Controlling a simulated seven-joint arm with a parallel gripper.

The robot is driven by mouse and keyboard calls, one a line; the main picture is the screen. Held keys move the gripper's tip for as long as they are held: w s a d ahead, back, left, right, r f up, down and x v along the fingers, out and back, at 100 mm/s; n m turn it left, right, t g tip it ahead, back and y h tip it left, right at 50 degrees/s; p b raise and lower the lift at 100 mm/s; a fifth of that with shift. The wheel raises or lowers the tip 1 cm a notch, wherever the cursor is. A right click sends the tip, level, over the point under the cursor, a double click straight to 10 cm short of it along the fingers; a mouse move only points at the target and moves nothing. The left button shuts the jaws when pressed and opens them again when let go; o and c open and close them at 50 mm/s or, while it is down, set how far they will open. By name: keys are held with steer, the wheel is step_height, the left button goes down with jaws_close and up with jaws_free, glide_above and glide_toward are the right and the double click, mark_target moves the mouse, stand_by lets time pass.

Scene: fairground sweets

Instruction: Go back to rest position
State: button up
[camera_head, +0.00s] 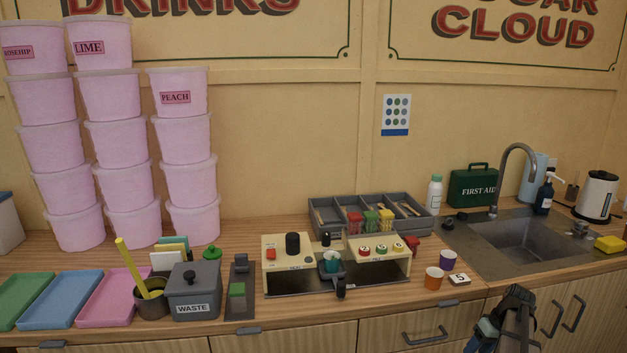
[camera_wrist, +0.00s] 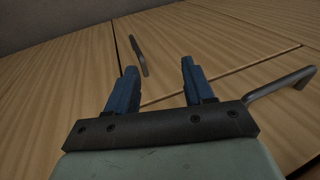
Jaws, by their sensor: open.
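My gripper (camera_head: 487,332) is at the lower right in the head view, in front of the cabinet doors and below the counter edge. In the wrist view my gripper (camera_wrist: 156,82) shows two blue fingers standing apart with nothing between them. Wooden cabinet fronts (camera_wrist: 220,50) lie beyond the fingers, with one dark bar handle (camera_wrist: 138,55) ahead of them and another handle (camera_wrist: 281,84) at the right. My gripper touches no object that I can see.
The wooden counter holds a sink (camera_head: 530,242), a machine (camera_head: 335,262), an orange cup (camera_head: 433,278), a purple cup (camera_head: 448,260), a waste bin (camera_head: 193,290) and trays (camera_head: 57,300). Pink tubs (camera_head: 130,150) stand stacked at the left. Cabinet handles (camera_head: 425,335) stick out near my arm.

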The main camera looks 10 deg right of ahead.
steer(key=s+a+f+m+g, duration=0.15)
steer(key=s+a+f, duration=0.25)
steer(key=a+f, duration=0.8)
steer(key=s+a+f+m+g, duration=0.15)
steer(key=s+a+f, duration=0.25)
steer(key=a+f, duration=0.85)
steer(key=s+a+f+n+g+h, duration=0.1)
steer(key=s+a+f, duration=0.3)
steer(key=s+a, duration=0.4)
steer(key=s+a+f+n+g+h, duration=0.2)
steer(key=s+a+f+g, duration=0.2)
steer(key=s+a, duration=0.5)
steer(key=s+f, duration=0.1)
steer(key=s, duration=0.6)
steer(key=shift+s+a+h, duration=0.15)
steer(key=shift+s+h, duration=0.05)
steer(key=shift+h, duration=0.1)
steer(key=shift+r, duration=0.1)
